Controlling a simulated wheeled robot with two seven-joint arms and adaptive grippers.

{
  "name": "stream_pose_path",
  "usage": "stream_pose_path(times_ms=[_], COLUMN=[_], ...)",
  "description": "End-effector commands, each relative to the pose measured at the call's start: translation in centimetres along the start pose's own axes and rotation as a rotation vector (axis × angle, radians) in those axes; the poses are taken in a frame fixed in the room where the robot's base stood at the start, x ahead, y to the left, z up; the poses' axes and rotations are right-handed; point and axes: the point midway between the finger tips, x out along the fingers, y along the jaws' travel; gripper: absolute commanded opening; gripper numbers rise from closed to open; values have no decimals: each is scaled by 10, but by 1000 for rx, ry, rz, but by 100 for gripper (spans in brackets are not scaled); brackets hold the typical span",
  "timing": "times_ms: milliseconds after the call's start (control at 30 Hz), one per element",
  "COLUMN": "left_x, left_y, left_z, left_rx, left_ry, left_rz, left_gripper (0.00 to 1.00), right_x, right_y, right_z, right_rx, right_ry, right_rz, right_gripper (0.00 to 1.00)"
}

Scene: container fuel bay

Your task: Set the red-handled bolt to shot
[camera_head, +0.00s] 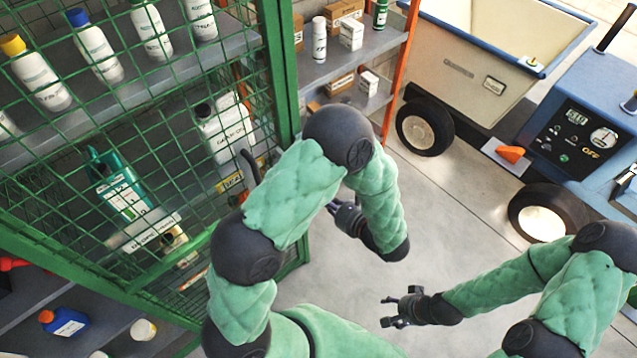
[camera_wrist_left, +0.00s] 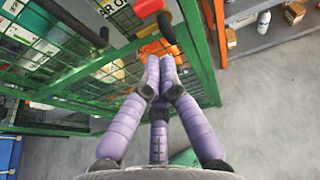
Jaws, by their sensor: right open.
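A red handle (camera_wrist_left: 152,8) shows at the top edge of the left wrist view, beside the green mesh door's frame. A dark bar (camera_wrist_left: 167,28) runs down next to it. I cannot tell whether the bolt is drawn or shot. My left gripper (camera_wrist_left: 160,75) has its purple fingers drawn together at the tips, below the handle and apart from it. In the head view my left arm covers much of the door edge, and the left gripper (camera_head: 346,215) is partly hidden. My right gripper (camera_head: 390,311) is open and empty over the floor.
The green mesh cage (camera_head: 140,185) holds bottles and a white jug (camera_head: 226,130). Open shelves (camera_head: 345,66) with orange posts stand behind it. A blue and cream cart (camera_head: 480,75) stands at the right. The grey floor (camera_head: 440,200) between is clear.

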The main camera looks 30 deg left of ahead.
Motion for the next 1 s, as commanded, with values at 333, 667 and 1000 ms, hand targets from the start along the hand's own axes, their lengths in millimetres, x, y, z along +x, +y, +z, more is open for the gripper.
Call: stream_pose_path(times_ms=[333, 667, 1000], left_x=[-1, 26, 80], left_y=[-3, -2, -2], left_z=[4, 3, 4], left_rx=[0, 0, 0], left_ry=[-16, -14, -14], left_rz=[-12, -5, -6], left_gripper=[0, 0, 0], right_x=[0, 3, 9], right_y=[0, 1, 3], right_z=[0, 0, 0], right_rx=[0, 0, 0], right_ry=[0, 0, 0], right_rz=[0, 0, 0], right_gripper=[64, 64, 64])
